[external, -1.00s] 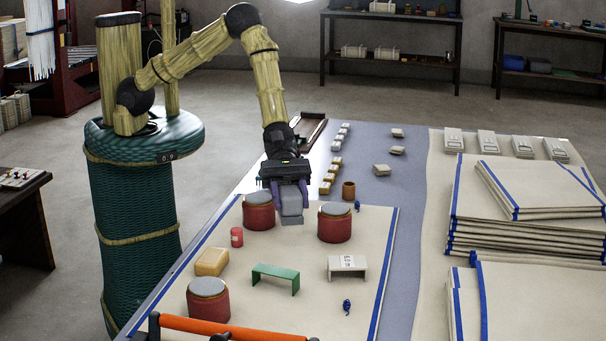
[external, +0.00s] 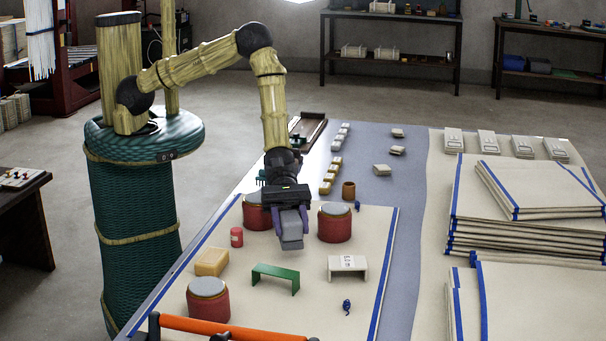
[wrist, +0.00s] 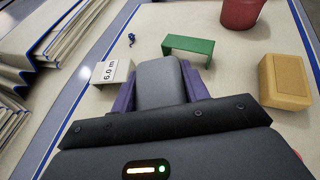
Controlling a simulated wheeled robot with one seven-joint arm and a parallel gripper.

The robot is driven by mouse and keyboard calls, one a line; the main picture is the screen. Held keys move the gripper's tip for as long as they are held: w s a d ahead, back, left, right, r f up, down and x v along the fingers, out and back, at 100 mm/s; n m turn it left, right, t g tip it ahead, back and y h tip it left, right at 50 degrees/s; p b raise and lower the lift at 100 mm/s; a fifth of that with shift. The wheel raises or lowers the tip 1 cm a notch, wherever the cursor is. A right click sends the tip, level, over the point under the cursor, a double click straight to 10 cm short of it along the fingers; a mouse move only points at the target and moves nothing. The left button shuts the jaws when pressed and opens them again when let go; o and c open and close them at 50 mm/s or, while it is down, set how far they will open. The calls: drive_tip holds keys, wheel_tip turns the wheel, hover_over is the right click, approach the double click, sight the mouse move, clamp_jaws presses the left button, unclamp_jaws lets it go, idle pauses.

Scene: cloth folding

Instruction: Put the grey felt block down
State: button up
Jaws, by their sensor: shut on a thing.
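My gripper (external: 290,222) is shut on the grey felt block (external: 291,242), which hangs from its purple fingers. In the external view the block is over the cream cloth (external: 330,300) with blue edges, between the two far red drums. I cannot tell whether its lower end touches the cloth. In the wrist view the grey block (wrist: 160,82) shows between the fingers, with the 6.0 m bench and the green bench beyond it.
Red drums with grey tops stand at right (external: 335,225), behind the gripper (external: 256,212) and front left (external: 208,300). A green bench (external: 276,273), a white bench (external: 347,264), a yellow block (external: 212,262) and a small red can (external: 237,237) stand nearby. An orange bar (external: 230,328) crosses the front.

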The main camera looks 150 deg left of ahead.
sight(291, 238)
drive_tip(key=shift+f, duration=1.85)
drive_tip(key=shift+f, duration=0.15)
drive_tip(key=o, duration=1)
